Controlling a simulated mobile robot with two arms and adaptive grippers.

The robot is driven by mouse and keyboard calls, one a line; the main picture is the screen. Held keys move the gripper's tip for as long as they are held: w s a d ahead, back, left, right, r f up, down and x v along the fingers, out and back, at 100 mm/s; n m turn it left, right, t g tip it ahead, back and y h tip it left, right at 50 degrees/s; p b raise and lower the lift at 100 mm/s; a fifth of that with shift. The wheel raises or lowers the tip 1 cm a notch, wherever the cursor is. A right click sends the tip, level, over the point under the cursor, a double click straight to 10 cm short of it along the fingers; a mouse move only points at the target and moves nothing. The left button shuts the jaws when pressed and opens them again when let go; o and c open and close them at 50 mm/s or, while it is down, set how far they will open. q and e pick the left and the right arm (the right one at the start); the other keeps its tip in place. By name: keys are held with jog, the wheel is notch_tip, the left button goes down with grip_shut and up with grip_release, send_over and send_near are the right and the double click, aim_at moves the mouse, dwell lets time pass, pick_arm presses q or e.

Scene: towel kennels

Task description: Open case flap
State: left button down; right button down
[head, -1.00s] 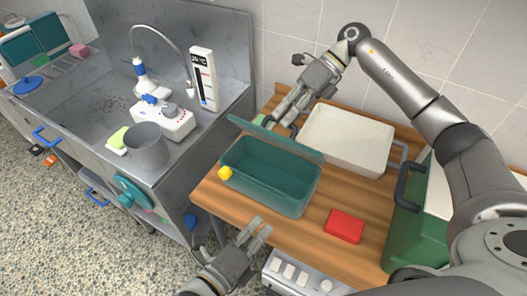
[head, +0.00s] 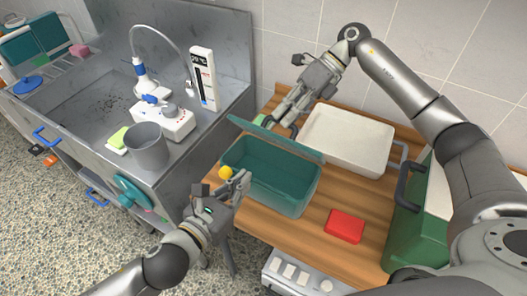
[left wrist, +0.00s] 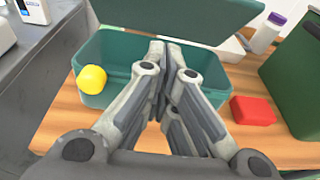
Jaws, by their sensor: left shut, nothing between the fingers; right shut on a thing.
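The teal case (head: 285,203) stands on the wooden table with its inside visible. Its flap (head: 285,140) is raised along the back edge; it also shows at the top of the left wrist view (left wrist: 190,18). My right gripper (head: 275,124) is at the flap's far side, shut on the flap; its fingertips are partly hidden. My left gripper (head: 243,180) is shut and empty at the case's near left side, beside a round yellow thing (head: 225,173). In the left wrist view its fingers lie in front of the case opening.
A cream tray (head: 350,135) stands behind the case at right. A red block (head: 344,226) lies at the table's front, and a green box (head: 420,235) stands at the right. The steel sink counter (head: 205,135) with a grey cup (head: 147,148) is at left. Wood beside the red block is clear.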

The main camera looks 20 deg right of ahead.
aim_at(273, 140)
pick_arm(q)
jog(key=x, duration=0.6)
jog(key=shift+d+f, duration=0.1)
jog(key=shift+d, duration=0.05)
pick_arm(e)
jog(key=shift+d+f, duration=0.15)
jog(key=shift+f, duration=0.2)
pick_arm(q)
jog(key=shift+w+d+r, duration=0.55)
jog(key=shift+w+d, duration=0.1)
jog(key=shift+d, duration=0.05)
jog(key=shift+w+d+r, duration=0.5)
jog(key=shift+w+d, duration=0.1)
jog(key=shift+d, duration=0.1)
jog(key=shift+r, duration=0.1)
jog(key=shift+w+d+r, duration=0.45)
jog(key=shift+d, duration=0.05)
jog(key=shift+r, duration=0.1)
pick_arm(e)
jog(key=shift+s+a, duration=0.1)
jog(key=shift+a, duration=0.1)
jog(key=c, duration=1.5)
grip_release()
jog(key=shift+r, duration=0.15)
